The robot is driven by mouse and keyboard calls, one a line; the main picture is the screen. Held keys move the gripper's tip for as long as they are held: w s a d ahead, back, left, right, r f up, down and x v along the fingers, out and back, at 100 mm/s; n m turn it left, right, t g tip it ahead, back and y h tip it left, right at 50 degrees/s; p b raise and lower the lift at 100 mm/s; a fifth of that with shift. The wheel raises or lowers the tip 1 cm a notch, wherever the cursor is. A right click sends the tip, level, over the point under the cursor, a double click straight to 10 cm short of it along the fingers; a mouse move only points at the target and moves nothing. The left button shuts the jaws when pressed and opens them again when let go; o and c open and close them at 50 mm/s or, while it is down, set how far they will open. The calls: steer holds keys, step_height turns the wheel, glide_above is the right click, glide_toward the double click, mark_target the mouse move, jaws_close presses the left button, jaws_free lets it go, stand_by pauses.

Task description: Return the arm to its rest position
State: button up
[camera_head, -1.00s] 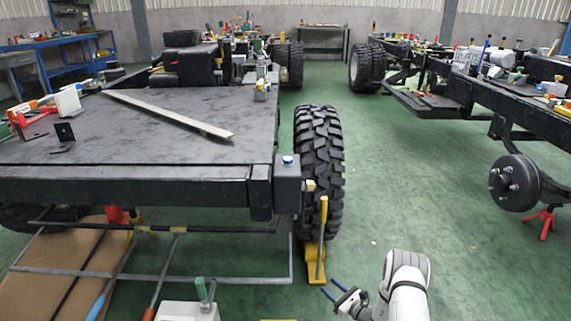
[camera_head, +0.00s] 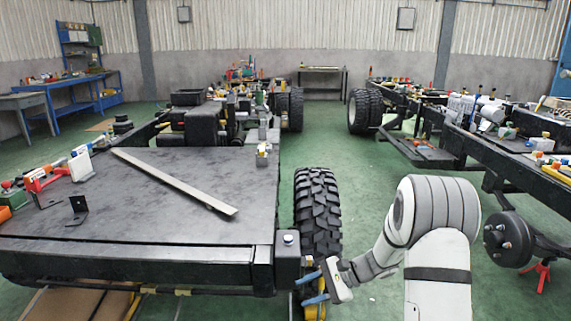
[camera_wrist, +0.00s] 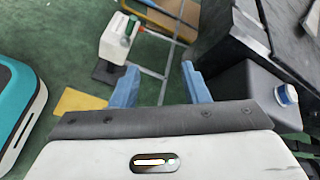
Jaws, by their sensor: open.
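My gripper (camera_head: 313,288) has blue fingers and is open and empty in the head view. It hangs at the end of my white and grey arm, just right of the front corner of the dark chassis platform (camera_head: 170,185). In the wrist view my gripper (camera_wrist: 158,85) shows its two blue fingers spread apart with nothing between them. Beyond them are the green floor and grey frame bars. The grey corner block (camera_wrist: 250,105) with a blue-and-white cap (camera_wrist: 287,95) is close to the right finger.
A knobbly black tyre (camera_head: 318,205) stands left of my arm. A brake drum (camera_head: 508,240) on a red stand is to its right. A long metal strip (camera_head: 175,182) lies on the platform. Green floor (camera_head: 375,185) is clear between the two chassis.

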steer(key=s+d+r+n+h+p, duration=0.3)
steer(key=s+r+p, duration=0.3)
steer(key=r, duration=0.5)
steer(key=s+d+r+n+t+h+p, duration=0.1)
steer(key=s+d+r+n+h+p, duration=0.2)
steer(key=s+r, duration=0.8)
steer(key=s+d+r+n+t+h+p, duration=0.1)
steer(key=s+d+r+n+h+p, duration=0.1)
steer(key=s+r+n+h+p, duration=0.3)
steer(key=s+r+h+p, duration=0.1)
steer(key=s+r+p, duration=0.2)
steer(key=r, duration=0.3)
steer(key=shift+s+d+r+n+p, duration=0.3)
steer(key=shift+d+p, duration=0.1)
steer(key=shift+p, duration=0.1)
steer(key=shift+c, duration=0.5)
